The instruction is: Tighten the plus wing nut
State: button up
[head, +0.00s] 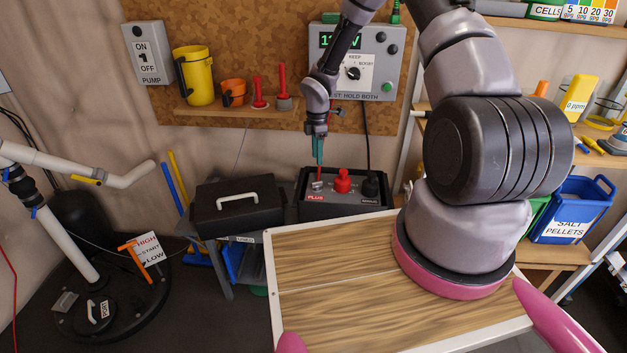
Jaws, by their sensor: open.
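The plus wing nut (318,186) is a small silvery piece on top of a black battery-like box (343,211), just above the red PLUS label. My gripper (318,160) points down from above, with its fingertips over the wing nut. The jaws are open; at this size I cannot tell whether the tips touch the nut. A thin red piece shows between or just below the fingertips. A red knob (342,180) stands right of the nut, and a black knob (371,186) stands farther right on the same box.
A black toolbox (238,205) with a pale handle stands left of the box.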

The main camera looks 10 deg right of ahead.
aim_at(317, 182)
notch_tip(317, 182, down, 11)
dwell(0.5)
grip_shut()
